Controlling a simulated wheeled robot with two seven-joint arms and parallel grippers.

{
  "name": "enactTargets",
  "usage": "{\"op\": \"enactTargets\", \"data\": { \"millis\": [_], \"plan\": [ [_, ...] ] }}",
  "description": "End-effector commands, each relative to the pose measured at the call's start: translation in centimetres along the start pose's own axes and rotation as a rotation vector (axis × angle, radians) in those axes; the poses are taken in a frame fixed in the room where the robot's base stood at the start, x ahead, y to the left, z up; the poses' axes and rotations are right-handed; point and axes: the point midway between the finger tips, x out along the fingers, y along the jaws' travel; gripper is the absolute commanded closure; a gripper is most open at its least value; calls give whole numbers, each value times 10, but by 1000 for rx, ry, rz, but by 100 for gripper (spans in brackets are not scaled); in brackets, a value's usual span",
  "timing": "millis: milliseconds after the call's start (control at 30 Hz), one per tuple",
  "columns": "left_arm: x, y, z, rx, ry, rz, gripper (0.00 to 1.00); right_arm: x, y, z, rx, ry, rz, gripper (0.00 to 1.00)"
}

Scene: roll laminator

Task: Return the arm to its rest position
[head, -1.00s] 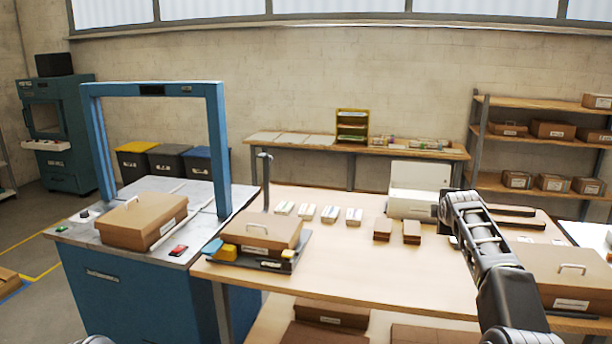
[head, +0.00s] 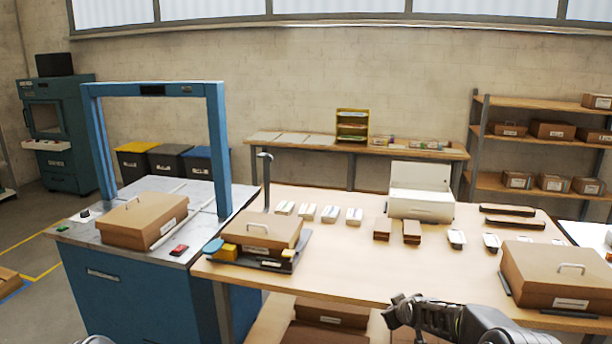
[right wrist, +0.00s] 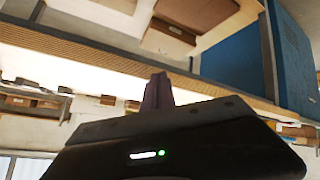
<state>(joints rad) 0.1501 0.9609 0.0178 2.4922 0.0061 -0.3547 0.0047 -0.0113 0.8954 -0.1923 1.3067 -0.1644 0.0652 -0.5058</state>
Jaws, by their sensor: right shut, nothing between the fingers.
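My right arm comes in at the bottom right of the head view, low in front of the wooden table (head: 345,272). Its gripper (head: 392,312) points left near the table's front edge. In the right wrist view the gripper's fingers (right wrist: 158,92) are together with nothing between them, and the table's edge (right wrist: 130,62) runs across behind them. Only a small dark piece of my left arm shows at the bottom left of the head view; my left gripper is not seen.
On the table stand a cardboard box on a dark holder (head: 265,238), a white machine (head: 420,192), small card stacks and a larger cardboard box (head: 556,275) at right. A blue arch machine (head: 155,140) stands left. Boxes (head: 325,312) lie below the tabletop.

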Motion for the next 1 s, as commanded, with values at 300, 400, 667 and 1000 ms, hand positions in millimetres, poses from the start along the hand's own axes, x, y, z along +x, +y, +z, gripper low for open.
{"op": "enactTargets", "data": {
  "millis": [300,400,667,1000],
  "plan": [
    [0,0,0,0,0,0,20,-21,-178,178,431,-239,-203,100],
    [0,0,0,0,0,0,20,-51,-230,230,543,-336,-248,100],
    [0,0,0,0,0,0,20,-166,-342,342,714,-611,-347,100],
    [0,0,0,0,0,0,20,-240,-386,386,737,-769,-422,100]
  ]
}}
